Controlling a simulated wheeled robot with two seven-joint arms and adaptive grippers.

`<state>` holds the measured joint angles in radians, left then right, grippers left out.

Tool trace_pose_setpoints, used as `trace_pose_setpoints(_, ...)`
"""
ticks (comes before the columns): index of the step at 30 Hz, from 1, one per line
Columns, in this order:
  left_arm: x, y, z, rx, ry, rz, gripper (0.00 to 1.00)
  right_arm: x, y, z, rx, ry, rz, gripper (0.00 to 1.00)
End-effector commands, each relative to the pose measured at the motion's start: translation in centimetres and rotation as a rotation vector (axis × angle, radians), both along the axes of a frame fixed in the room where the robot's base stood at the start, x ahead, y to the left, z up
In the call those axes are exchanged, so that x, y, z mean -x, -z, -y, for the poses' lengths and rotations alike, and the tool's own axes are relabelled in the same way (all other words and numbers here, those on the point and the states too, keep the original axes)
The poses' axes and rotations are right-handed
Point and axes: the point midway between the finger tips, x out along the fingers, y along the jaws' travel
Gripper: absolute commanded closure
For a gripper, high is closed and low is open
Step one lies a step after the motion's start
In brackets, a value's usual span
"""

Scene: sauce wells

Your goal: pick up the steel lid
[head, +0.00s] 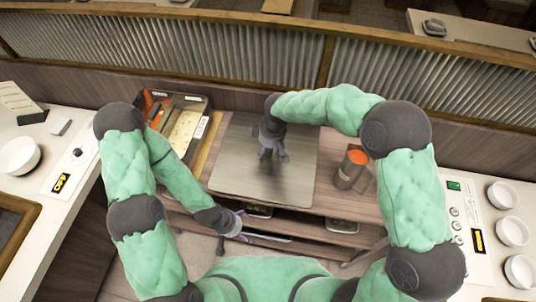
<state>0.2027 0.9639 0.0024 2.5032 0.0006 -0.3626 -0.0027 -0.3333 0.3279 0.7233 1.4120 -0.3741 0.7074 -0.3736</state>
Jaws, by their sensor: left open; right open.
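A flat, square grey metal sheet, which looks like the steel lid (240,180), lies in the middle of the wooden table in the head view. My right gripper (272,155) is over the sheet's upper middle, pointing down, with its fingers apart and nothing seen between them. Whether it touches the sheet I cannot tell. My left gripper (240,232) is low, by the table's front edge, below the sheet's front left corner. It is open, and I see nothing held in it.
A metal tray (205,104) with orange and pale food stands left of the sheet. A grey cylinder (350,170) with an orange top stands to the right. White bowls sit on the right counter (485,270); one bowl (19,155) is at left. A ribbed partition (220,55) runs behind.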

Motion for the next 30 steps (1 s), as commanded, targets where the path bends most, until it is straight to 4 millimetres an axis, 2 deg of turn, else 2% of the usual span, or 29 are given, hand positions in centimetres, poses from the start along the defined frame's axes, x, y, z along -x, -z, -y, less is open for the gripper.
trace_pose_setpoints(2,0.0,0.0,0.0,0.000,0.000,0.000,0.00,0.0,-0.1,0.0,0.000,0.000,0.000,0.38)
trace_pose_setpoints(6,0.0,0.0,0.0,0.000,0.000,0.000,0.00,0.0,-0.1,0.0,0.000,0.000,0.000,0.78)
trace_pose_setpoints(9,0.0,0.0,0.0,0.000,0.000,0.000,0.00,0.0,-0.1,0.0,0.000,0.000,0.000,1.00)
trace_pose_setpoints(22,0.0,-0.3,0.0,0.000,0.000,0.000,0.00,-0.1,-0.5,0.0,-0.001,0.001,0.003,1.00)
trace_pose_setpoints(30,0.0,-1.8,0.0,0.000,0.000,0.000,0.00,-0.2,-2.6,0.0,-0.002,0.004,0.004,1.00)
